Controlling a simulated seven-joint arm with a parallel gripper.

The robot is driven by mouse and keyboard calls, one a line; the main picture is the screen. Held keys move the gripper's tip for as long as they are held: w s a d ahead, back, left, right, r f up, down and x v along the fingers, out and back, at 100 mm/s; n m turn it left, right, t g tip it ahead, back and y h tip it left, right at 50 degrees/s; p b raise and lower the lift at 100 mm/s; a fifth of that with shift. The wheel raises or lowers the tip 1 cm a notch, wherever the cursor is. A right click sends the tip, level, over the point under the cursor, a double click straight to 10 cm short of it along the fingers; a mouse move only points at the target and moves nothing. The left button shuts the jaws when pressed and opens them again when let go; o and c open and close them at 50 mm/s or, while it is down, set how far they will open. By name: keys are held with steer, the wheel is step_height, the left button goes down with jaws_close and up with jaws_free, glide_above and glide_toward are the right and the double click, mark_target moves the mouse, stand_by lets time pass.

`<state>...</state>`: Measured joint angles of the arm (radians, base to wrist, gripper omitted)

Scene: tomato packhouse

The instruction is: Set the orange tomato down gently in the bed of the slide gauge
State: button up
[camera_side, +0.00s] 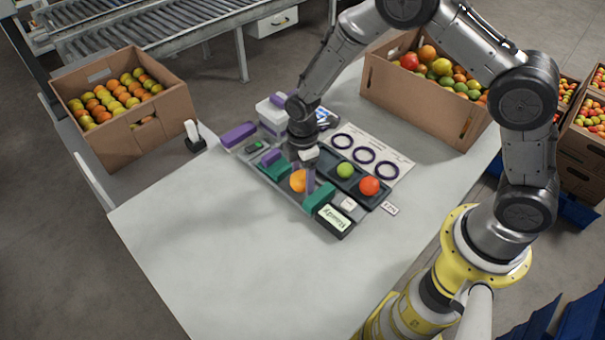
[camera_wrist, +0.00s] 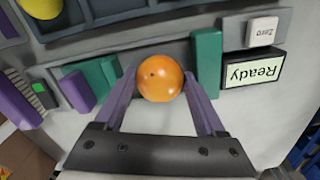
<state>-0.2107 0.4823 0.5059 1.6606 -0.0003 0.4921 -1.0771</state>
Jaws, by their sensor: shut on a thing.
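The orange tomato (camera_side: 298,181) is between the two purple fingers of my gripper (camera_side: 304,176), which is shut on it. In the wrist view the tomato (camera_wrist: 160,79) sits between the fingertips (camera_wrist: 160,88), with a finger on either side. The slide gauge has a grey bed (camera_wrist: 152,55) with green jaws, one to the right (camera_wrist: 206,70) and one to the left (camera_wrist: 103,72). The tomato is between these jaws, apart from both, at or just over the bed. I cannot tell whether its underside touches the bed.
A display reading "Ready" (camera_side: 336,220) and a Zero button (camera_side: 348,204) are at the gauge's near end. A dark tray alongside holds a green tomato (camera_side: 345,170) and a red tomato (camera_side: 369,186). A card with dark rings (camera_side: 364,155) lies behind. The table front is clear.

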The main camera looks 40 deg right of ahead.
steer(key=shift+f, duration=0.1)
steer(key=o, duration=0.9)
steer(key=shift+c, duration=0.2)
steer(key=shift+c, duration=1)
steer(key=shift+s, duration=0.1)
steer(key=shift+r, duration=3.5)
